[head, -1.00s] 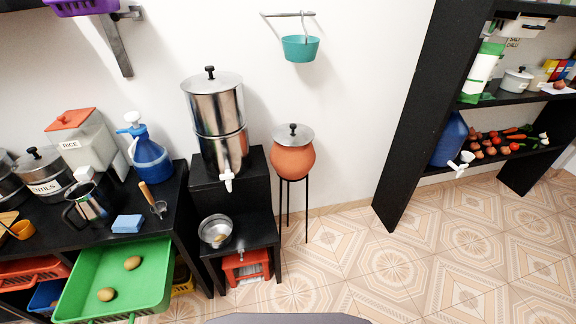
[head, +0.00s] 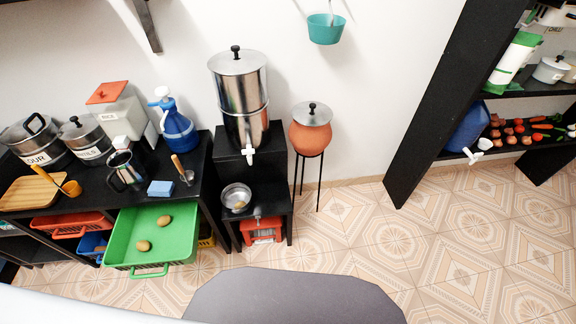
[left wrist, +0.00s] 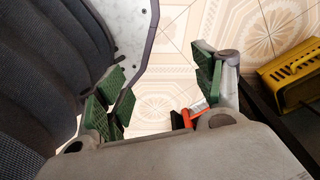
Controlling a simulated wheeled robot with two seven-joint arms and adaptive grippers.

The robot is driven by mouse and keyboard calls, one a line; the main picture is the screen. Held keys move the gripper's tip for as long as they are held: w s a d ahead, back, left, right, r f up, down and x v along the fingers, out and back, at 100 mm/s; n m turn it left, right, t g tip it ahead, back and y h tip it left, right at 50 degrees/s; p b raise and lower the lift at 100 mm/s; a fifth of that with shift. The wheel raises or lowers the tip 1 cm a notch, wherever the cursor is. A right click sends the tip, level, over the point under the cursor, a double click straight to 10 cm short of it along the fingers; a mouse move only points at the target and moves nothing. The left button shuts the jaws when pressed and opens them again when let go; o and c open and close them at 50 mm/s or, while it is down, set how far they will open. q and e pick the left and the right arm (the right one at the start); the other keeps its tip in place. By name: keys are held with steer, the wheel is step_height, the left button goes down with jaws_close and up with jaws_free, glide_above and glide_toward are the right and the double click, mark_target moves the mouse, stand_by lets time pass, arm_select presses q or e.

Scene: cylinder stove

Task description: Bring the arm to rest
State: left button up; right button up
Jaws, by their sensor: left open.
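My left gripper (left wrist: 160,80) shows in the left wrist view. Its green-padded fingers stand well apart, with patterned floor tiles between them and nothing held. Dark ribbed material and a pale panel, which seem to be my own body, lie close on its left side. Neither gripper shows in the head view, where only grey and white parts of my body appear along the bottom.
A green drawer (head: 120,252) with two potatoes juts out from the black counter (head: 95,205). A steel water filter (head: 240,100) and clay pot (head: 309,138) stand to its right. A yellow crate (left wrist: 290,75) is right of the left gripper. Open floor lies at right.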

arm_select(q)
steer(key=s+a+r+p, duration=0.1)
steer(key=s+a+p, duration=0.1)
steer(key=s+p, duration=0.3)
steer(key=s+a+r+p, duration=0.1)
steer(key=s+r+p, duration=0.1)
steer(key=s+p, duration=0.3)
steer(key=shift+s+a+r, duration=0.25)
steer(key=shift+s+a, duration=0.15)
steer(key=shift+s, duration=0.45)
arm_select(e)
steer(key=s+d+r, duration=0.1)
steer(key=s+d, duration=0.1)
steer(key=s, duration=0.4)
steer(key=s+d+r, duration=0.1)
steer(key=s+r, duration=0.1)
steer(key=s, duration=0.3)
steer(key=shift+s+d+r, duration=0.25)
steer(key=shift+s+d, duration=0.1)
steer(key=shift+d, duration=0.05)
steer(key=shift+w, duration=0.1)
